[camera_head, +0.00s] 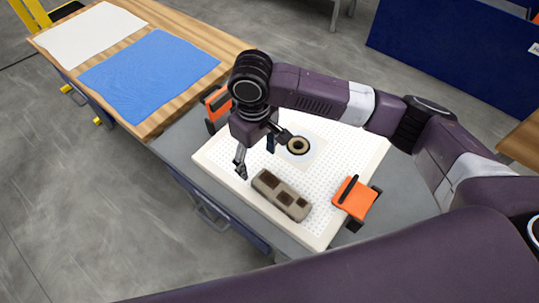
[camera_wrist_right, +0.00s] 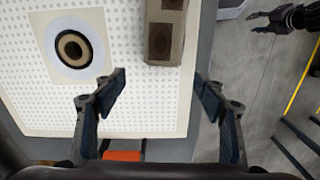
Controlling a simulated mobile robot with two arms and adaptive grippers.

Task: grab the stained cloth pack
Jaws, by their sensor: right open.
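The stained cloth pack (camera_head: 281,194) is a grey-brown block with dark square patches, lying on the white perforated plate (camera_head: 225,152). My right gripper (camera_head: 263,155) is open and empty above the plate, on the far side of the pack in the head view. In the right wrist view the pack (camera_wrist_right: 163,35) shows at the top, ahead of the spread fingers (camera_wrist_right: 160,82) and apart from them. Its far end is cut off there. A dark gripper, apparently my left one (camera_wrist_right: 268,20), shows small at the top right of that view; its jaw state is unclear.
A ring on a pale round sheet (camera_head: 298,146) lies on the plate beside the pack. Orange-and-black clamps stand at the right (camera_head: 355,198) and far left (camera_head: 216,104) of the plate. A wooden bench holds a blue cloth (camera_head: 150,73) and a white cloth (camera_head: 95,35).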

